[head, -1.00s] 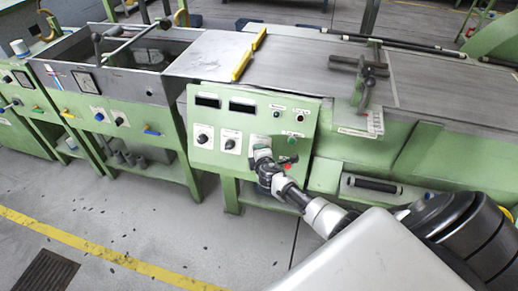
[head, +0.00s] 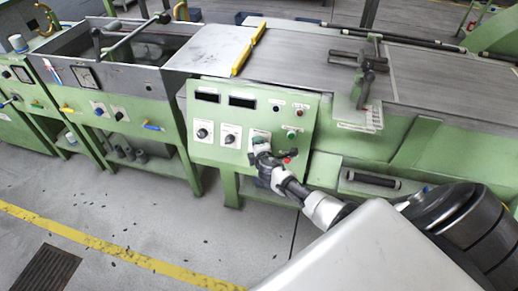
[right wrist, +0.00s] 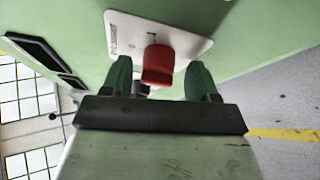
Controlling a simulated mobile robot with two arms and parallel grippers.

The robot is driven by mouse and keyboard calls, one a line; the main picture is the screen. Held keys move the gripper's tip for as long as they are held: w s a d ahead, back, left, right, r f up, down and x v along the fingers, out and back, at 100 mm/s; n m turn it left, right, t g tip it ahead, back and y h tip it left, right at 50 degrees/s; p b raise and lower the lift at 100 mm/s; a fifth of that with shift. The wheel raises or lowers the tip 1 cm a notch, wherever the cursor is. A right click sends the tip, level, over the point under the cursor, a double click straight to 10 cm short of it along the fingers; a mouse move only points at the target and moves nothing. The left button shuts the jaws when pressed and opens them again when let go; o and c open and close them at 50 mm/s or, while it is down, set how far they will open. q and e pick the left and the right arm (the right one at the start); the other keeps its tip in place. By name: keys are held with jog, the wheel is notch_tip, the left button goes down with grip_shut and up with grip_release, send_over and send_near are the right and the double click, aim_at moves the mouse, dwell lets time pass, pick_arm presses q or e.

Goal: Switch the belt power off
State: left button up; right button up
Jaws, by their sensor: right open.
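A red rotary knob (right wrist: 157,66) on a white label plate (right wrist: 190,42) fills the upper middle of the right wrist view. The print on the plate is too blurred to read. My right gripper (right wrist: 159,62) is open, with one dark green finger on each side of the knob and a visible gap to each. In the head view my right gripper (head: 259,148) is at the lower middle of the green control panel (head: 215,113) and covers most of that knob. My left gripper is not in view.
Two black-handled knobs (head: 202,132) (head: 230,139) sit left of my gripper on the panel. A green button (head: 291,134) and a red button (head: 288,160) are to its right. The machine's flat bed (head: 300,60) lies behind; the floor in front is clear.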

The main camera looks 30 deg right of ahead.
jog(key=p+v, duration=0.2)
jog(key=v, duration=0.9)
jog(key=shift+w+f, duration=0.1)
jog(key=s+a+f+m+g+y, duration=0.1)
jog(key=s+a+f+m+g, duration=0.15)
jog(key=s+f, duration=0.7)
jog(key=s+a+f+m+g+y, duration=0.1)
jog(key=s+f+m+g+y, duration=0.2)
jog(key=s+f, duration=0.7)
jog(key=s+a+f+m+g, duration=0.2)
jog(key=s+f, duration=0.2)
jog(key=s, duration=0.4)
jog(key=s+a+f+m+g, duration=0.2)
jog(key=s+f, duration=0.3)
jog(key=s, duration=0.3)
jog(key=s+a+f+m+g+y, duration=0.1)
jog(key=s+a+f+m+g, duration=0.1)
jog(key=s+f, duration=0.3)
jog(key=s+a, duration=0.1)
jog(key=s, duration=0.2)
jog(key=shift+a, duration=0.15)
